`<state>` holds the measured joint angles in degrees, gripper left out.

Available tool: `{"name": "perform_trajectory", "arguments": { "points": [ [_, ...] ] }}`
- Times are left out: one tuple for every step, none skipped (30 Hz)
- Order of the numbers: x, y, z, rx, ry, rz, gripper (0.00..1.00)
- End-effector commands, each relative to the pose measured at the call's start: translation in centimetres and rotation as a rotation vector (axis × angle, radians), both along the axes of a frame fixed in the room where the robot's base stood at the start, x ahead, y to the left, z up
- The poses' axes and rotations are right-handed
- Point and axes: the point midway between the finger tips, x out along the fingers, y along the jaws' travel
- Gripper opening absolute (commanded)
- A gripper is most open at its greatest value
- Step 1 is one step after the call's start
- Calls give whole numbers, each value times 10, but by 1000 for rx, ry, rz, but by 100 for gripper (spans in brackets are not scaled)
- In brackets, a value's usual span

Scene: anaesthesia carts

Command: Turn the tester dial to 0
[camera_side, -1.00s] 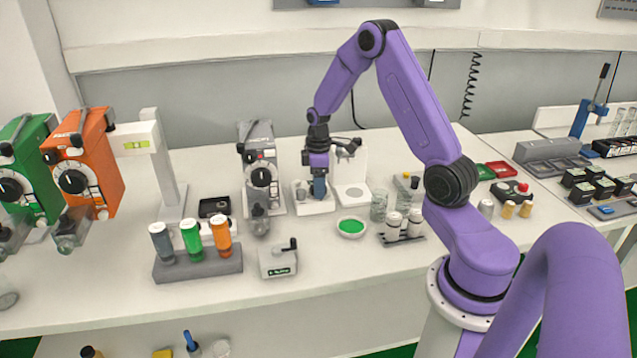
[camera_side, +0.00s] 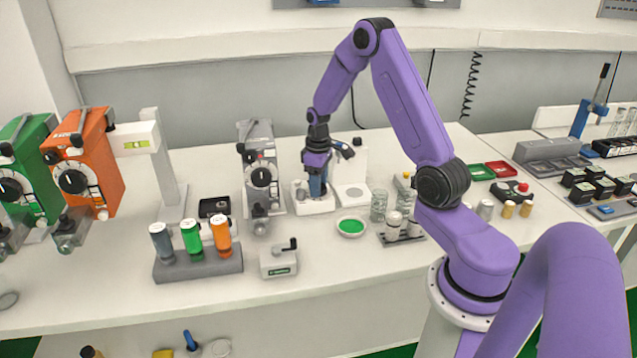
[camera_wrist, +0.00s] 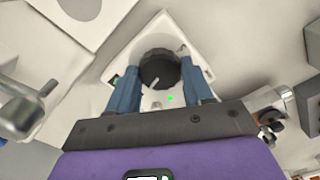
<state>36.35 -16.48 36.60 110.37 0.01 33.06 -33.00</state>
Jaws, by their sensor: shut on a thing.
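The tester (camera_side: 318,206) is a low white box in the middle of the bench, with my gripper (camera_side: 316,193) pointing down onto it. In the wrist view, its white top (camera_wrist: 158,28) carries a round black dial (camera_wrist: 157,67) with a pale pointer mark toward the lower part of the picture. My gripper's blue fingers stand on either side of the dial (camera_wrist: 160,72) and are shut on it. A small green light shows just below the dial. The scale numbers cannot be read, and in the side view the fingers hide the dial.
A grey vaporizer-like unit (camera_side: 262,175) stands close left of the tester, and a white stand (camera_side: 352,190) close right. A green-filled dish (camera_side: 351,227) and a vial rack (camera_side: 400,238) lie in front. The front left holds a bottle rack (camera_side: 198,264) and a small crank box (camera_side: 278,262).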

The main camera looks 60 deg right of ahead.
Motion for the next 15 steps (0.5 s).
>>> {"name": "perform_trajectory", "arguments": {
  "points": [
    [0,0,1,0,0,-32,20],
    [0,0,1,0,0,-50,20],
    [0,0,1,0,0,-75,20],
    [0,0,1,0,0,-94,20],
    [0,0,1,0,-1,-110,20],
    [0,0,1,0,0,-130,20],
    [0,0,1,0,0,-143,20],
    [0,0,1,0,-1,-157,20],
    [0,0,1,-1,-1,-172,20],
    [0,0,1,-1,-1,-182,20],
    [0,0,1,-1,-1,-192,20],
    [0,0,1,-1,-1,-202,20],
    [0,0,1,-1,-1,-208,20],
    [0,0,1,-1,-1,-214,20],
    [0,0,1,-1,-1,-220,20]
  ]
}}
